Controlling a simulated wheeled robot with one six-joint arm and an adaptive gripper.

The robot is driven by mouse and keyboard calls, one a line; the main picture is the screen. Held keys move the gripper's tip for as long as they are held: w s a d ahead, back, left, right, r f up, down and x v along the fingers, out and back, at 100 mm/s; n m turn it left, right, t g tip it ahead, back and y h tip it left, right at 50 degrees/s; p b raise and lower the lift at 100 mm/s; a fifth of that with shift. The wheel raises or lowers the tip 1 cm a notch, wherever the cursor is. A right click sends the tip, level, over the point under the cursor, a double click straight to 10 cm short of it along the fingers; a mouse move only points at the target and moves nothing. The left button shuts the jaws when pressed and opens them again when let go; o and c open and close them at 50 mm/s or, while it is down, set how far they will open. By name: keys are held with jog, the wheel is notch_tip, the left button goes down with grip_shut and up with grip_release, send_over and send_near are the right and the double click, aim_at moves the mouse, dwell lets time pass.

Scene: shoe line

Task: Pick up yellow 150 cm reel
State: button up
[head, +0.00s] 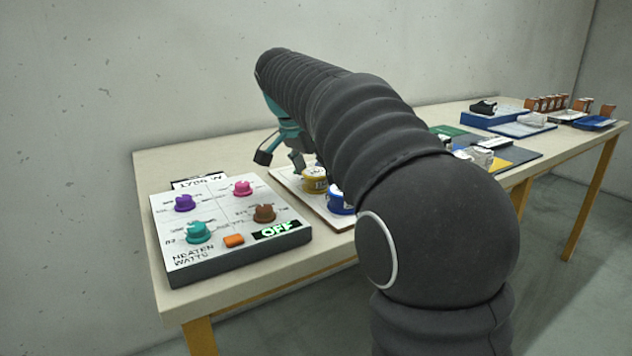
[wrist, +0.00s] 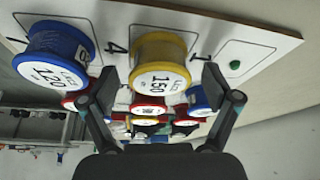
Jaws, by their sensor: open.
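The yellow reel (wrist: 160,48), labelled 150, stands on a white board (wrist: 273,40) in the wrist view. It appears between the two fingers of my open gripper (wrist: 157,78), with nothing gripped; whether the fingers touch it I cannot tell. In the head view the yellow reel (head: 315,181) is partly hidden by my arm, and my gripper (head: 280,158) hangs to its left and slightly higher in the picture. A blue reel (wrist: 60,45), labelled 120, stands beside the yellow one. It also shows in the head view (head: 340,201), partly covered by my arm.
A control box (head: 225,225) with coloured knobs and a green OFF display sits left of the board. Blue trays (head: 492,121) and other goods lie farther right along the table. More red, yellow and blue reels (wrist: 150,113) show beyond the fingers in the wrist view.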

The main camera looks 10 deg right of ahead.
jog(key=c, duration=1.2)
